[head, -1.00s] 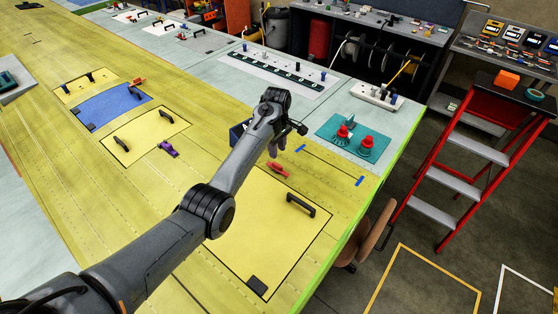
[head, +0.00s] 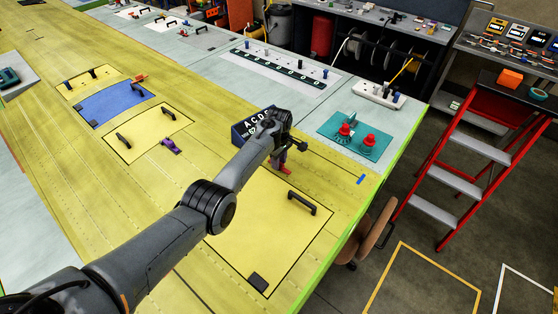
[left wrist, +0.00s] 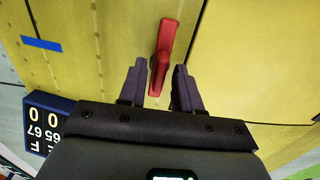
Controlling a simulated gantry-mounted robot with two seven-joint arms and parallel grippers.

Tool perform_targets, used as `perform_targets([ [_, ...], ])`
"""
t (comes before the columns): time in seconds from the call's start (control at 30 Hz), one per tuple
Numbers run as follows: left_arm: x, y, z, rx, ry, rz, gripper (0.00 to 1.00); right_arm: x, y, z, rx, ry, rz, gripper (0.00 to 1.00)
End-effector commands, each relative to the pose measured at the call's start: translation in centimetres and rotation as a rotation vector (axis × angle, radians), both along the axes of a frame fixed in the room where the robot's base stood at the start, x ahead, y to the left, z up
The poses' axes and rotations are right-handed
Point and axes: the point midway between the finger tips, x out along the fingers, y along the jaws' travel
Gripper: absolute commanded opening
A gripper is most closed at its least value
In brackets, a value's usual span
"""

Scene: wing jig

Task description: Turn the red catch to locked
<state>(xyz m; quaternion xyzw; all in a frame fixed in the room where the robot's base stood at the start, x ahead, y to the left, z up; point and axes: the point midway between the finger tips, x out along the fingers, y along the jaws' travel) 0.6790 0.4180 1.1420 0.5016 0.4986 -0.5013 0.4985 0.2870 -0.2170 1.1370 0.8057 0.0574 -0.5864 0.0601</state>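The red catch (left wrist: 163,50) lies on the yellow wing skin beside a panel seam in the left wrist view. In the head view the red catch (head: 286,169) shows only in part, next to my left gripper. My left gripper (left wrist: 158,87) is open in the left wrist view. Its two dark fingers stand on either side of the catch's near end, with gaps on both sides. In the head view the left gripper (head: 279,161) is low over the catch and hides part of it. My right gripper is in neither view.
A dark blue box with white letters (head: 242,136) stands just behind my left gripper. A yellow panel with a black handle (head: 301,203) lies nearer. A purple catch (head: 171,145) is to the left. A teal plate with red knobs (head: 345,146) is at the right.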

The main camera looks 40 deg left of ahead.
Motion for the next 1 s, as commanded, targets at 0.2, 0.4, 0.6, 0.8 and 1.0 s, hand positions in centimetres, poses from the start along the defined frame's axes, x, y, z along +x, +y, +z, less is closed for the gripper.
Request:
perform_targets([
  [0.2, 0.0, 0.0, 0.0, 0.0, 0.0, 0.0, 0.0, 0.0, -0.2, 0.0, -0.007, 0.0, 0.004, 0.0],
  [0.4, 0.0, 0.0, 0.0, 0.0, 0.0, -0.002, 0.0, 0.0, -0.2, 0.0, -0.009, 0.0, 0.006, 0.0],
  [0.6, 0.0, 0.0, 0.1, 0.0, 0.0, -0.032, 0.0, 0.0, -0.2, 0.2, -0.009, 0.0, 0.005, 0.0],
  [0.8, 0.0, 0.0, 0.1, 0.0, 0.001, -0.13, 0.0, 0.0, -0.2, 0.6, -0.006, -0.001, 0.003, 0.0],
  [1.0, -0.1, 0.0, 0.2, -0.001, 0.001, -0.291, 0.0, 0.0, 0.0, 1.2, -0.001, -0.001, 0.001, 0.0],
])
